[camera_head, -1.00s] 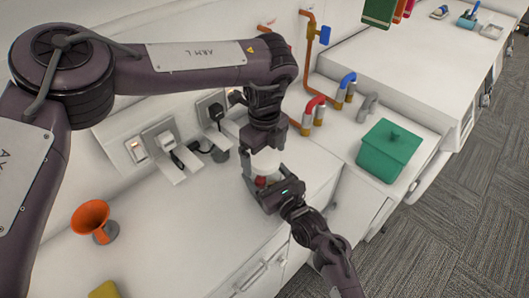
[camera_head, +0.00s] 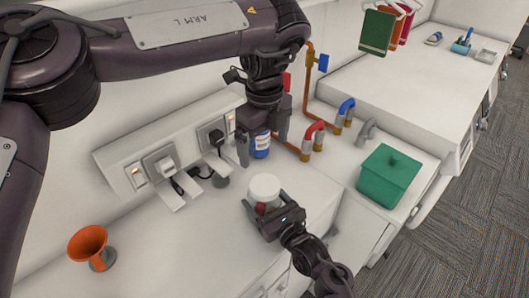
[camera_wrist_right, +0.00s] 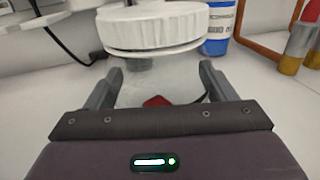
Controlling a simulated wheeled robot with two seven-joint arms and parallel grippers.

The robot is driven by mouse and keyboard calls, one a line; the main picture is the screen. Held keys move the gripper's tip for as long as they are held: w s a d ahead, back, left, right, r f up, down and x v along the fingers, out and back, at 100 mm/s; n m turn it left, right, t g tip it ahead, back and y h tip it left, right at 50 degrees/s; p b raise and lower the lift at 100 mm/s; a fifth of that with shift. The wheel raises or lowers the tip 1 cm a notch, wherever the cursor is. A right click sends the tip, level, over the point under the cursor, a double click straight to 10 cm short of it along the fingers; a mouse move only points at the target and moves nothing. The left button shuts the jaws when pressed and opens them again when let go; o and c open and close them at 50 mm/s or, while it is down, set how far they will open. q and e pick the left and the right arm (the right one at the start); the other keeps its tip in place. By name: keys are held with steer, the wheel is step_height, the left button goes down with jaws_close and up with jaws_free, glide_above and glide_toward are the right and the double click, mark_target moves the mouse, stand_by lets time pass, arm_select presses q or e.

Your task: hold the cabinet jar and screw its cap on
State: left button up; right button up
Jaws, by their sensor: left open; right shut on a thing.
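The jar (camera_wrist_right: 150,82) is clear with something red inside, and stands between the fingers of my right gripper (camera_wrist_right: 158,88), which is shut on it. The white ribbed cap (camera_head: 265,186) sits on top of the jar; in the right wrist view the cap (camera_wrist_right: 152,28) looks slightly tilted, and I cannot tell how tightly it is seated. My left gripper (camera_head: 262,150) is open and empty, above and behind the jar, apart from the cap. My right gripper also shows in the head view (camera_head: 262,215), where it hides most of the jar.
A blue bottle (camera_head: 262,146) stands behind the left gripper. Pipes with red and blue handles (camera_head: 314,138) and a green lidded box (camera_head: 389,176) are to the right. Wall sockets with plugs (camera_head: 168,170) line the back.

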steer(key=o, duration=1.9)
steer(key=shift+s+d+f, duration=0.1)
steer(key=shift+s+d, duration=0.1)
steer(key=shift+s, duration=0.1)
steer(key=b+v, duration=0.1)
steer(key=v, duration=0.6)
steer(key=shift+b, duration=0.3)
